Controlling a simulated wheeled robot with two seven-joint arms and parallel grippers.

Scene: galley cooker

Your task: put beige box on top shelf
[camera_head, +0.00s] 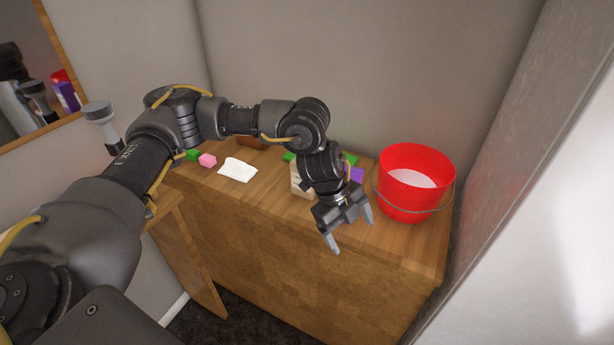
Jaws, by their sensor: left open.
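The beige box (301,183) stands on the wooden cabinet top near its front edge, partly hidden behind my left wrist. My left gripper (351,235) is open, with its fingers pointing down, in front of and to the right of the box. Nothing shows between its fingers. I cannot tell whether the wrist touches the box. My right gripper is out of view. I cannot make out a top shelf here.
A red bucket (412,190) stands at the right end of the cabinet top (270,205). A purple item (357,175) and green pieces are behind the wrist.

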